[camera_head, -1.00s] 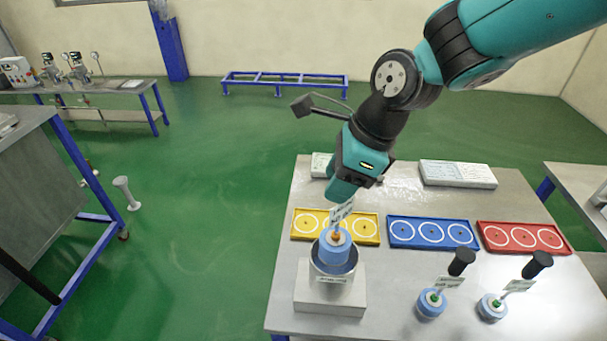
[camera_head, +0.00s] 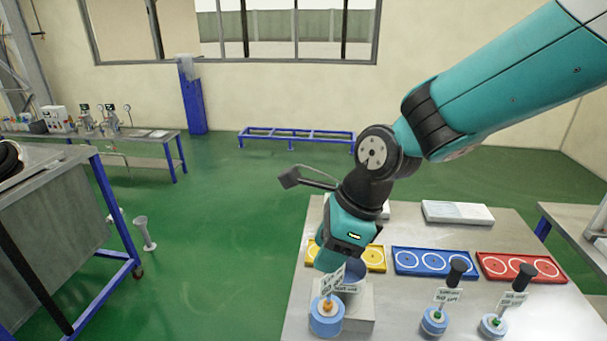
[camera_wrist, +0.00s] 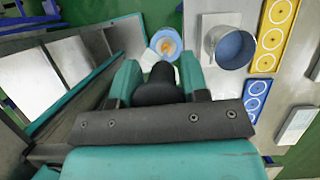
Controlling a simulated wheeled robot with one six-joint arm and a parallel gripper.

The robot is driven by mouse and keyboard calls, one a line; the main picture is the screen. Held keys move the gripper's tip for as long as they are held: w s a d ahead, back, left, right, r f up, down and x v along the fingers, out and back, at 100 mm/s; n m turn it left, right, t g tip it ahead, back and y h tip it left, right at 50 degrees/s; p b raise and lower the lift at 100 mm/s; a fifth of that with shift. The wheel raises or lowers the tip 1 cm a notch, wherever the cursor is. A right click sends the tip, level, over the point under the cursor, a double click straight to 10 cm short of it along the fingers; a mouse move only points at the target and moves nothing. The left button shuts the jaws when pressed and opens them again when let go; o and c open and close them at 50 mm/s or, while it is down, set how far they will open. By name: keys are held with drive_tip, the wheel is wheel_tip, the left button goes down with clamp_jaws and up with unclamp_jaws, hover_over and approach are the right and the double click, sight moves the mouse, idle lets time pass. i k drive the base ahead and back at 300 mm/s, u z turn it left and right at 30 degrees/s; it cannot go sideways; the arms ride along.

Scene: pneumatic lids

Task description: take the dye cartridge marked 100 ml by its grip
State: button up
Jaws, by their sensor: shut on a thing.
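My gripper (camera_head: 332,272) is shut on the black grip (camera_wrist: 157,85) of a dye cartridge. This cartridge has a blue and white body (camera_head: 326,320) with an orange centre and a white tag (camera_head: 332,280). It hangs below my gripper, in front and to the left of a metal pot (camera_wrist: 229,46). The pot stands on a pale block (camera_head: 358,312). Two other cartridges, one (camera_head: 434,320) and another (camera_head: 493,325), stand upright on the table at the right with black grips and green centres. The tag writing is too small to read surely.
Yellow (camera_head: 374,257), blue (camera_head: 435,262) and red (camera_head: 521,268) trays with white rings lie across the table (camera_head: 400,300). A white box (camera_head: 457,213) lies behind them. A bench (camera_head: 50,230) stands at the left, with green floor between.

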sight(435, 321)
drive_tip(key=u, duration=2.25)
drive_tip(key=i, duration=2)
drive_tip(key=z, duration=3.2)
drive_tip(key=i, duration=0.5)
